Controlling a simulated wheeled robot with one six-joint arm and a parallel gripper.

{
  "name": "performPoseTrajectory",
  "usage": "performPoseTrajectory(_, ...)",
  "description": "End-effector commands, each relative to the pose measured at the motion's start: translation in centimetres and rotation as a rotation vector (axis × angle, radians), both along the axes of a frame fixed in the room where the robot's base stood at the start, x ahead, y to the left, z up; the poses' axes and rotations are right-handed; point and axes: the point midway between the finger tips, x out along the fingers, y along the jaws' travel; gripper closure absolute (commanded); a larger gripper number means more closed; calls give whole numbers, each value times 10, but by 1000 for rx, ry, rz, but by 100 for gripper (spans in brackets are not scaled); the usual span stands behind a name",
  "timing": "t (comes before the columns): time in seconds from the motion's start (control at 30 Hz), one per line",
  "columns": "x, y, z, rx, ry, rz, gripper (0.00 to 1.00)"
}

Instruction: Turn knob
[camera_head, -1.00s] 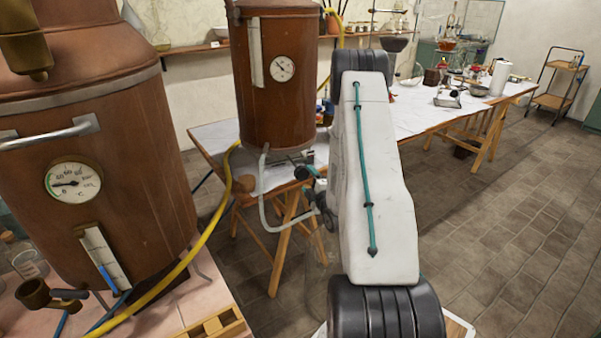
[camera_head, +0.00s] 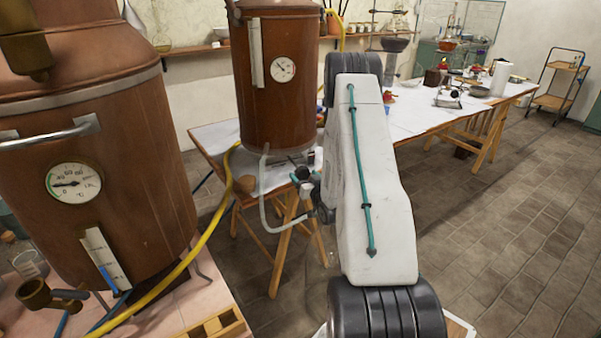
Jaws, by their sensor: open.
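A small black knob (camera_head: 301,173) sits below the middle copper vessel (camera_head: 275,80), by the clear bent tube. My white arm with a teal cable stands in front and to the right of it. A small dark part that seems to be my gripper (camera_head: 321,205) shows at the arm's left edge, just below and right of the knob. It looks open, with nothing seen in it. Most of it is hidden behind the arm, and I cannot tell whether it touches the knob.
A large copper vessel (camera_head: 100,150) with a dial stands close on the left. A yellow hose (camera_head: 185,262) runs from it towards the wooden trestle table (camera_head: 213,140). Glassware and tools stand further along the table. The tiled floor (camera_head: 490,240) at right is clear.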

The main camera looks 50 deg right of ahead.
Motion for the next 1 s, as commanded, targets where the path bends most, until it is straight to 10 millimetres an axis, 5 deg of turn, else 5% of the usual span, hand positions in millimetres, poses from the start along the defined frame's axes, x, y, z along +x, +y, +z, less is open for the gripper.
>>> performPoseTrajectory(0.23, 31, -13, 0, -1, -1, 1, 25)
performPoseTrajectory(0.6, 38, -17, 0, -1, 1, -1, 25)
performPoseTrajectory(0.77, 38, -17, 0, -1, 0, 0, 67)
performPoseTrajectory(1.0, 38, -17, 0, -7, 3, 0, 70)
